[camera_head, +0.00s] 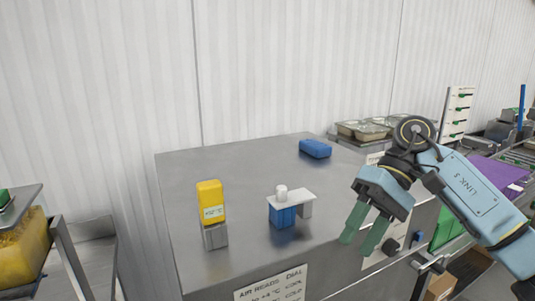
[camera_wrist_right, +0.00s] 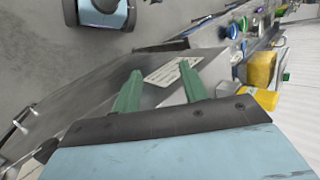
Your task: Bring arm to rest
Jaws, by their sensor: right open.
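My right gripper (camera_head: 363,231) is open and empty. In the head view it hangs at the right front of the grey metal counter (camera_head: 257,165), with its two green fingers pointing down and apart. Its arm comes in from the right. In the right wrist view the green fingers (camera_wrist_right: 158,88) are spread with nothing between them. My left gripper is not in view.
On the counter stand a yellow device (camera_head: 211,202) in a grey holder, a blue block with a white top plate (camera_head: 291,197), and a blue item (camera_head: 315,148) at the back. Metal trays (camera_head: 368,131) sit behind right. A yellow container (camera_head: 22,247) is at far left.

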